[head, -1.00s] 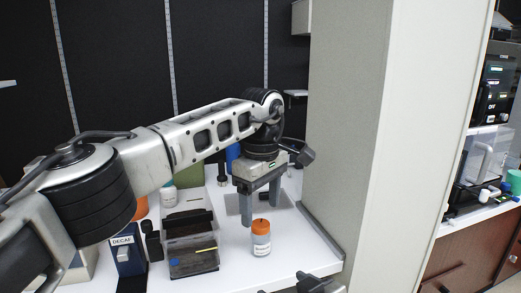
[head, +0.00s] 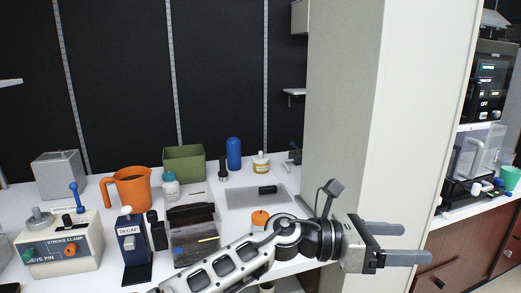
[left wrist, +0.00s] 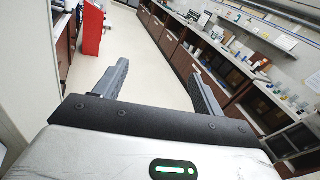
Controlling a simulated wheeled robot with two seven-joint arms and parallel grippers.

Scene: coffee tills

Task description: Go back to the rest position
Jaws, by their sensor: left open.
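My left gripper (head: 408,243) is open and empty in the head view. It points to the right, in front of the pale wall panel. Its two fingers also show in the left wrist view (left wrist: 157,85), spread apart with only the floor between them. My left arm comes in low along the bottom edge and hides part of the white counter (head: 110,208). A small jar with an orange lid (head: 260,217) stands just behind the arm, partly hidden by it. My right gripper is not seen.
The pale wall panel (head: 345,120) stands close behind the gripper. On the counter are an orange jug (head: 130,190), a green box (head: 184,164), a decaf dispenser (head: 132,245) and a dark tray (head: 193,238). Open floor (left wrist: 150,62) shows in the left wrist view.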

